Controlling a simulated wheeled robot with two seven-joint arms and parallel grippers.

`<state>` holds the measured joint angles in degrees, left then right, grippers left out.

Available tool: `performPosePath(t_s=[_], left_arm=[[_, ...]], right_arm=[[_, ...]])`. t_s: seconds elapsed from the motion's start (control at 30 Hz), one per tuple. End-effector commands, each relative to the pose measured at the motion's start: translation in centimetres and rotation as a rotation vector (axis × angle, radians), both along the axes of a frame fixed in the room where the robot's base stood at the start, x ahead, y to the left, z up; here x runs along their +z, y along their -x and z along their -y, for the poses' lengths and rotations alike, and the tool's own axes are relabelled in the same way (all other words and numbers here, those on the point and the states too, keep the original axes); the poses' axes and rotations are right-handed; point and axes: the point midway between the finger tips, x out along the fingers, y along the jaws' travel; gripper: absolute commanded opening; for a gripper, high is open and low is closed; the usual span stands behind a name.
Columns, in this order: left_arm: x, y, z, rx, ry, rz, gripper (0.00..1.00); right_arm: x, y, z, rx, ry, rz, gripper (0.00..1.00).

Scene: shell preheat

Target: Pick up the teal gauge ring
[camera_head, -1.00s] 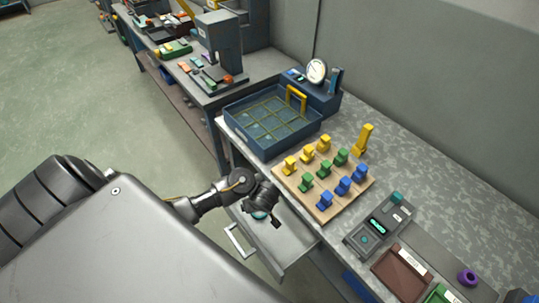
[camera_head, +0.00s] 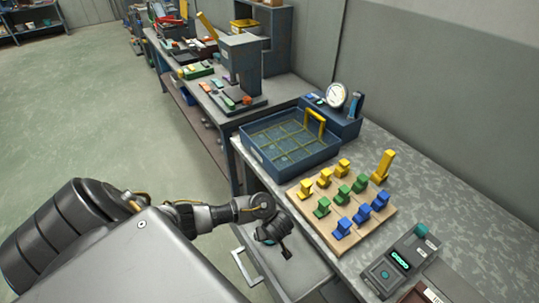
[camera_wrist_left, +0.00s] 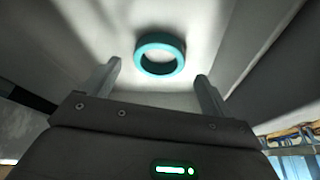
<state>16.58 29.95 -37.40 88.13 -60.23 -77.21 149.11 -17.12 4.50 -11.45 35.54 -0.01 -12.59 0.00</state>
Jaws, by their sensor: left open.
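The teal gauge ring (camera_wrist_left: 159,71) lies on the pale floor of the open drawer (camera_head: 302,272), as the left wrist view shows. In that view it is just beyond and between my left gripper's two fingers, apart from both. My left gripper (camera_head: 286,251) is open and empty, pointing down into the drawer in the head view. My right gripper is not in view.
The drawer's handle (camera_head: 241,266) and side walls are close around the gripper. On the bench above are a wooden board (camera_head: 322,228) with several coloured blocks, a blue tray (camera_head: 262,158) with a yellow handle, a dial gauge (camera_head: 336,95) and a grey device (camera_head: 402,262).

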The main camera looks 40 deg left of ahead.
Motion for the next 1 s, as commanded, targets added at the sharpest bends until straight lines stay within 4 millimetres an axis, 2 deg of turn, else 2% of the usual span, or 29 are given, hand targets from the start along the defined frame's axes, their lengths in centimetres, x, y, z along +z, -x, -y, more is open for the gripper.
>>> performPosePath(t_s=[0.03, 0.17, 0.5, 0.87, 1.0], left_arm=[[-1.2, -0.4, -0.3, -0.001, -0.003, 0.001, 0.86], [-2.7, -0.7, -0.8, -0.001, -0.002, 0.001, 0.86], [-2.9, -0.8, -0.9, 0.001, 0.001, 0.001, 0.85], [-2.9, -0.8, -0.9, 0.001, 0.001, 0.001, 0.38], [-2.9, -0.9, -0.9, 0.001, 0.001, 0.001, 0.35]], right_arm=[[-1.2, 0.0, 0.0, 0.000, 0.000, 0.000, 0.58], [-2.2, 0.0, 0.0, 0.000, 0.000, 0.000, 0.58], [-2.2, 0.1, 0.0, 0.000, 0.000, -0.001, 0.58], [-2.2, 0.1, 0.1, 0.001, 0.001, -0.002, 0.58], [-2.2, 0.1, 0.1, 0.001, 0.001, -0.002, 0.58]])
